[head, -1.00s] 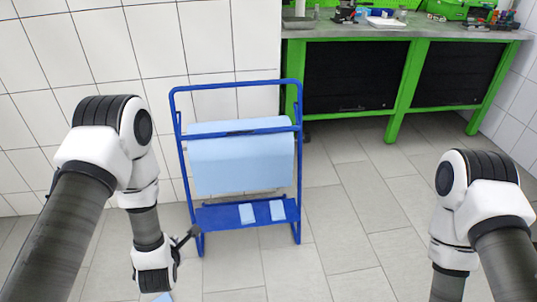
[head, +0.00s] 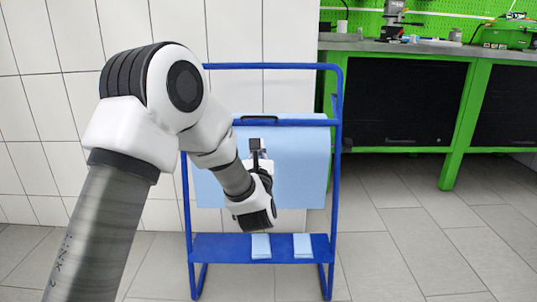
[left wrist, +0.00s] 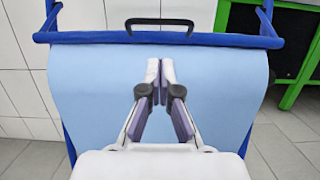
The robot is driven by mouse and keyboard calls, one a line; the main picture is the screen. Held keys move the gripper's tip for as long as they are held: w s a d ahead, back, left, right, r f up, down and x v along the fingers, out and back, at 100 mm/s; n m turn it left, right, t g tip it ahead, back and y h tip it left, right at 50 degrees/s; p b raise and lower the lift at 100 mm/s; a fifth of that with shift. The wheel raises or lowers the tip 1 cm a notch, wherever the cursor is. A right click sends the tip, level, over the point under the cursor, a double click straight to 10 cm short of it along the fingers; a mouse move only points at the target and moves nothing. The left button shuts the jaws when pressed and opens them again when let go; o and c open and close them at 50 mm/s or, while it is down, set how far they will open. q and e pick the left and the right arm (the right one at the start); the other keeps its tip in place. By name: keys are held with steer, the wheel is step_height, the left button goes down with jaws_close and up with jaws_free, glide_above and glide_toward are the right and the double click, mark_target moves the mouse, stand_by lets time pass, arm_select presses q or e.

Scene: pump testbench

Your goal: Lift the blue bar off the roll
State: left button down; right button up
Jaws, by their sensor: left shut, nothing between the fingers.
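The blue bar (head: 310,123) lies across the front of the blue stand, over the top of the light blue roll (head: 308,165). A black handle (head: 262,121) sits at its middle. In the left wrist view the bar (left wrist: 95,38) runs across the top with its black handle (left wrist: 160,22) above my fingertips. The roll's sheet (left wrist: 95,85) hangs behind my fingers. My left gripper (head: 257,146) is in front of the sheet, just below the handle. It (left wrist: 160,70) is shut and empty, pointing toward the bar, apart from the handle. My right gripper is out of view.
The blue stand (head: 337,200) has a low shelf (head: 212,247) with two light blue folded pieces (head: 261,246) on it. A green workbench (head: 456,125) stands at the right. The tiled floor (head: 400,245) right of the stand is clear.

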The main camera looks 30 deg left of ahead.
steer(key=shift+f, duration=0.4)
arm_select(q)
steer(key=b+x, duration=0.3)
steer(key=x, duration=0.6)
steer(key=shift+w+a+r, duration=0.2)
steer(key=shift+w, duration=0.2)
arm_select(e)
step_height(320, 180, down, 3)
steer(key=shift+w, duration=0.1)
